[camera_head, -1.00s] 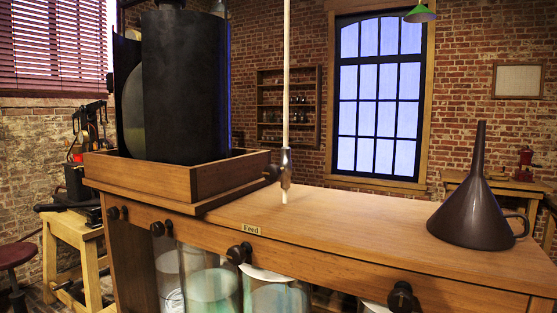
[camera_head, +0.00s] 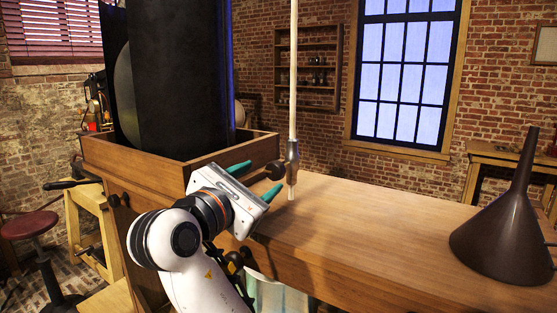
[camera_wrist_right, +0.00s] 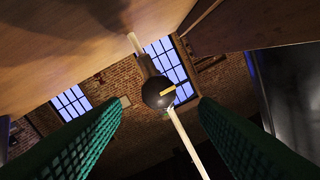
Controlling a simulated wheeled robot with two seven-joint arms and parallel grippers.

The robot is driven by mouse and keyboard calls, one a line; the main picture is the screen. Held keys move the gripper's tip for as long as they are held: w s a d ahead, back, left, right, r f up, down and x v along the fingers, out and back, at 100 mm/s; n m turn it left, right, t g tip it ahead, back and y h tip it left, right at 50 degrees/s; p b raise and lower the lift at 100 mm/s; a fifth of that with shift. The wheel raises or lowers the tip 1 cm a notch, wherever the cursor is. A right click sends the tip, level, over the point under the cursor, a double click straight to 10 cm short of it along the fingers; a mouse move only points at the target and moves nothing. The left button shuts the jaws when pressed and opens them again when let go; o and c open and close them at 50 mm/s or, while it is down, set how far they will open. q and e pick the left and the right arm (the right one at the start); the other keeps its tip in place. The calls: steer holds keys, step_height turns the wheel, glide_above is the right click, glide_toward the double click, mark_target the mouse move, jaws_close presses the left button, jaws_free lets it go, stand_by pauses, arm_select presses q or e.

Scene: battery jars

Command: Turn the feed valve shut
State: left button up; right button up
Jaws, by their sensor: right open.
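The feed valve is a metal body (camera_head: 292,153) on a thin pale upright tube above the bench, with a round black knob (camera_head: 275,170) on its left side. In the right wrist view the dark knob (camera_wrist_right: 157,92) carries a short yellow mark and appears between the two green fingers, with clear space on both sides. My right gripper (camera_head: 256,181) is open, its teal fingers pointing at the knob from the left, apart from it. My left gripper is out of view.
A wooden tray (camera_head: 145,165) with a tall black cylinder (camera_head: 180,85) stands left of the valve. A brown funnel (camera_head: 500,245) stands on the bench (camera_head: 390,225) at right. The bench between is clear. My right arm hides part of the bench front.

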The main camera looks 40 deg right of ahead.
mark_target(272, 173)
steer(key=p+x, duration=0.1)
steer(key=x, duration=0.3)
steer(key=shift+r, duration=0.1)
steer(key=x, duration=0.2)
steer(key=p+x, duration=0.1)
steer(key=x, duration=0.1)
steer(key=shift+f, duration=0.25)
steer(key=shift+d, duration=0.1)
steer(key=shift+w, duration=0.1)
steer(key=shift+c, duration=0.7)
steer(key=c, duration=0.8)
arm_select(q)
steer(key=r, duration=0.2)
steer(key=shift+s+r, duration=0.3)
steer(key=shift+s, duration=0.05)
